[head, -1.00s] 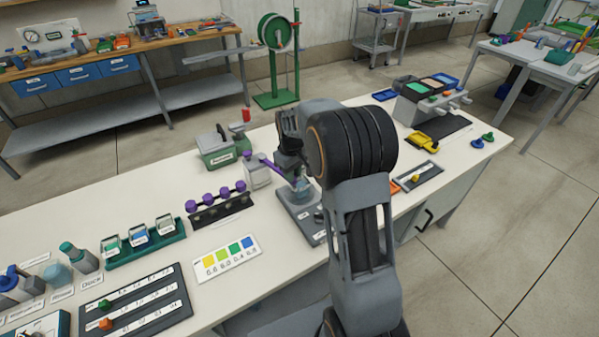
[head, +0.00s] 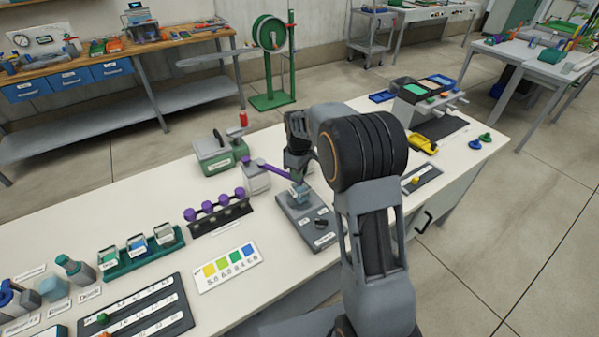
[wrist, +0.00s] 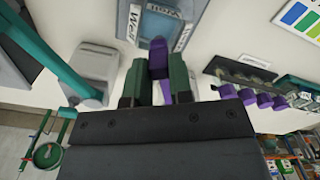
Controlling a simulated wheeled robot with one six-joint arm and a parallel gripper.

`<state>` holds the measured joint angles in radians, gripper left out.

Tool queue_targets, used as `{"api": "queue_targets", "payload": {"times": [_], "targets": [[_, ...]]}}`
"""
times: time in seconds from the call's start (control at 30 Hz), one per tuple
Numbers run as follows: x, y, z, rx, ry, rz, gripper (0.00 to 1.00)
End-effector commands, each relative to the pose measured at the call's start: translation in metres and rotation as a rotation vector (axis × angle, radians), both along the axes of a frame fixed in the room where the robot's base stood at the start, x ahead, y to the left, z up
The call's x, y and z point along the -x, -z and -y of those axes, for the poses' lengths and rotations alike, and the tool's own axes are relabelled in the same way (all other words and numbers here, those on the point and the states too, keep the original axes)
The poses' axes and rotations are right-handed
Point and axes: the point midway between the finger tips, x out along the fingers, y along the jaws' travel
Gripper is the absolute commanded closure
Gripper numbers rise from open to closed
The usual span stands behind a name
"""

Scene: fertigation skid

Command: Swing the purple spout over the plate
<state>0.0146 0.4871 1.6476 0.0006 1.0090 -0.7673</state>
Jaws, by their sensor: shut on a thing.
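The purple spout (head: 268,166) runs from the top of a small pale dispenser body (head: 257,183) rightward to my gripper (head: 297,176). In the wrist view the spout's purple end (wrist: 158,58) sits between the two green-faced fingers of my gripper (wrist: 158,78), which is shut on it.
A black rack with purple knobs (head: 219,215) and a colour chart (head: 228,267) lie left of the plate. A green-and-grey device (head: 220,152) stands behind the dispenser.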

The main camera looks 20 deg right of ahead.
Motion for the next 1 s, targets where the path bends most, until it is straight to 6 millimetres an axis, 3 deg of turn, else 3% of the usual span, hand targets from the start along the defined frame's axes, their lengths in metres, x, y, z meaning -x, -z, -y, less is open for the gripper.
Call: {"api": "queue_targets", "payload": {"times": [0.03,0.07,0.3,0.67,1.0], "targets": [[-0.002,-0.002,0.0,0.0,-0.001,0.008,1.0],[-0.002,-0.002,0.001,0.0,-0.001,0.008,0.77],[-0.001,-0.001,0.001,0.001,0.002,0.005,0.54],[-0.001,-0.008,0.001,0.001,0.003,0.005,0.53],[-0.001,-0.071,0.001,0.001,0.002,0.008,0.53]]}}
